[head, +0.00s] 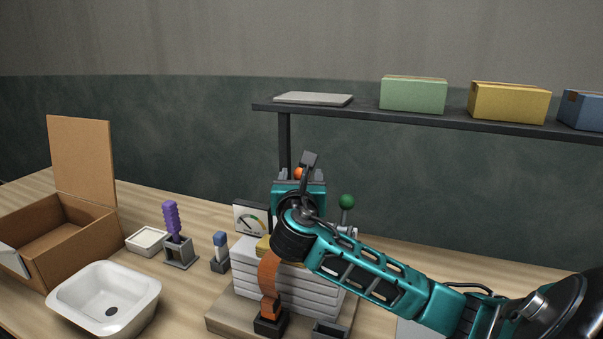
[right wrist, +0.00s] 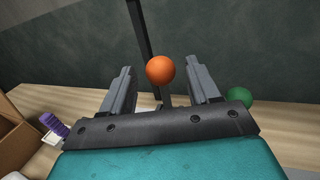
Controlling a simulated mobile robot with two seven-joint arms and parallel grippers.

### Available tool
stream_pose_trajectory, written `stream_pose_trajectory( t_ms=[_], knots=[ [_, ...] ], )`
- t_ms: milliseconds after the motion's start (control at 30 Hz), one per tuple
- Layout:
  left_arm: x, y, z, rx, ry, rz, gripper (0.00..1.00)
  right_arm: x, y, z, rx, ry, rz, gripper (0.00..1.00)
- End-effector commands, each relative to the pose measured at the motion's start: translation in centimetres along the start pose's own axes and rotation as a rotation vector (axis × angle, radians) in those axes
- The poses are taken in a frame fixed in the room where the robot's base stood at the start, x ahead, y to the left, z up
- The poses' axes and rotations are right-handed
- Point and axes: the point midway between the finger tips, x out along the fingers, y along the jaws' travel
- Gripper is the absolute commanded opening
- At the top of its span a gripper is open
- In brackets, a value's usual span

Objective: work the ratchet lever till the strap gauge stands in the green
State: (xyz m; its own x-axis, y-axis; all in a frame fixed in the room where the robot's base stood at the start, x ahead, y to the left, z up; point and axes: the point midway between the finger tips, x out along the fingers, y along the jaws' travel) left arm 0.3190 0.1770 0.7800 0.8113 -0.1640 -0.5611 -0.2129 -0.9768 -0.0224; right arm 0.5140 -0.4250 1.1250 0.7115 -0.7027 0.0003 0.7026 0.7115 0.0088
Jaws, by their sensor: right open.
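A round orange knob (head: 298,173) stands above the stack of pale slabs (head: 285,285), partly hidden by my right gripper (head: 297,168). In the right wrist view the orange knob (right wrist: 160,70) shows between the two open fingers, with a gap on each side. A green knob (head: 346,201) stands on a stem to the right; it also shows in the right wrist view (right wrist: 239,97), outside the fingers. The strap gauge (head: 251,219) is behind; its needle seems to lean left, with the coloured bands to the right. An orange strap (head: 268,278) runs down the slabs' front.
A shelf (head: 430,117) at the back carries a grey slab, green, yellow and blue boxes. On the left of the table are an open cardboard box (head: 62,240), a white basin (head: 75,295), a small white dish, a purple-handled tool (head: 171,220) and a blue-topped item (head: 220,245).

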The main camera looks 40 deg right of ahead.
Motion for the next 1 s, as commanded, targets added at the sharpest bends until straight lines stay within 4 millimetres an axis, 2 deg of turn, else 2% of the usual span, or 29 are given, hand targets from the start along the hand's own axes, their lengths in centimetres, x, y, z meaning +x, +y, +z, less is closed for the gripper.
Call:
stream_pose_trajectory(
  t_ms=[100, 200, 567, 1000],
  knots=[
    [-0.1, 0.0, 0.0, 0.000, -0.001, -0.001, 0.43, 1.7, 0.0, 0.1, 0.000, 0.000, -0.002, 0.61],
    [-0.1, 0.0, 0.1, -0.001, -0.003, -0.001, 0.43, 2.5, 0.0, 0.0, 0.000, 0.000, -0.001, 0.61],
    [-0.3, 0.0, 0.5, -0.002, -0.012, 0.000, 0.43, 3.0, 0.0, 0.0, 0.001, -0.001, 0.000, 0.61],
    [-0.3, 0.1, 0.5, -0.003, -0.012, 0.000, 0.43, 3.0, 0.0, 0.0, 0.000, 0.000, 0.000, 0.20]
  ],
)
